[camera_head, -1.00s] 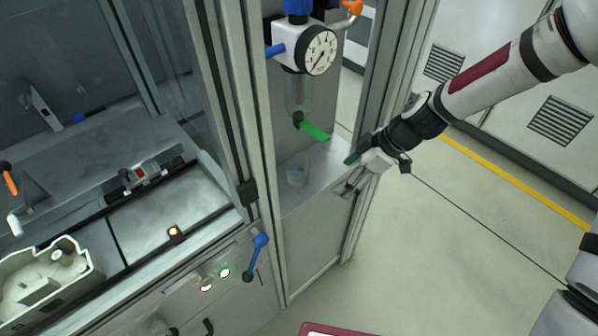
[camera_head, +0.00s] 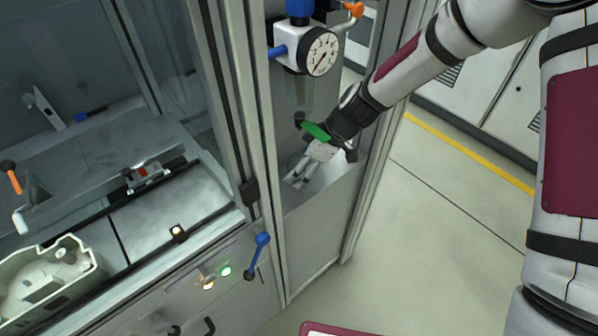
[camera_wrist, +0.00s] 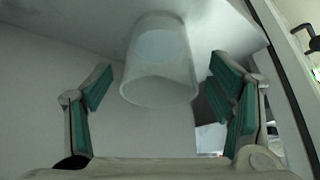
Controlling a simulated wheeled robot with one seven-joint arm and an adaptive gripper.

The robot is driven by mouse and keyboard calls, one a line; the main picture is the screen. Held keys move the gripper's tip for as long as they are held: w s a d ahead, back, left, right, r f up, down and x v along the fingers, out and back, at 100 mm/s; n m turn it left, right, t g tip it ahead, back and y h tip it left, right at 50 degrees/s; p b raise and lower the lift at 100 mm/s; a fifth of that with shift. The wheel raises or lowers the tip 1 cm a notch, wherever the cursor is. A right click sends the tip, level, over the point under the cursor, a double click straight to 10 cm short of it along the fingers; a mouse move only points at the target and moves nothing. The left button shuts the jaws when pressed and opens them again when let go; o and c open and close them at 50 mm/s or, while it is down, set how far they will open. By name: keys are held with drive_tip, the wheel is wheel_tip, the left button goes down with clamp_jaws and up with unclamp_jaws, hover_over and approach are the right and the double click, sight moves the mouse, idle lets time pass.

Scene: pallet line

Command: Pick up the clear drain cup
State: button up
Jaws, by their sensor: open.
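The clear drain cup (camera_wrist: 160,65) stands on the metal shelf (camera_wrist: 85,22) and shows in the wrist view between the two green-padded fingers of my gripper (camera_wrist: 162,95). The fingers are spread on either side of the cup, with a gap on both sides.
A pressure gauge (camera_head: 320,52) with a clear bowl hangs above my gripper. Cabinet posts (camera_head: 262,110) stand left of the bay. A blue handle (camera_head: 257,256) juts from the front panel. Floor to the right is open.

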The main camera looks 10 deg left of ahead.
drive_tip(key=shift+a+f, duration=0.25)
drive_tip(key=shift+f, duration=0.25)
drive_tip(key=c, duration=1.2)
drive_tip(key=shift+c, duration=0.2)
drive_tip(key=shift+w+r, duration=0.1)
drive_tip(key=shift+r, duration=0.05)
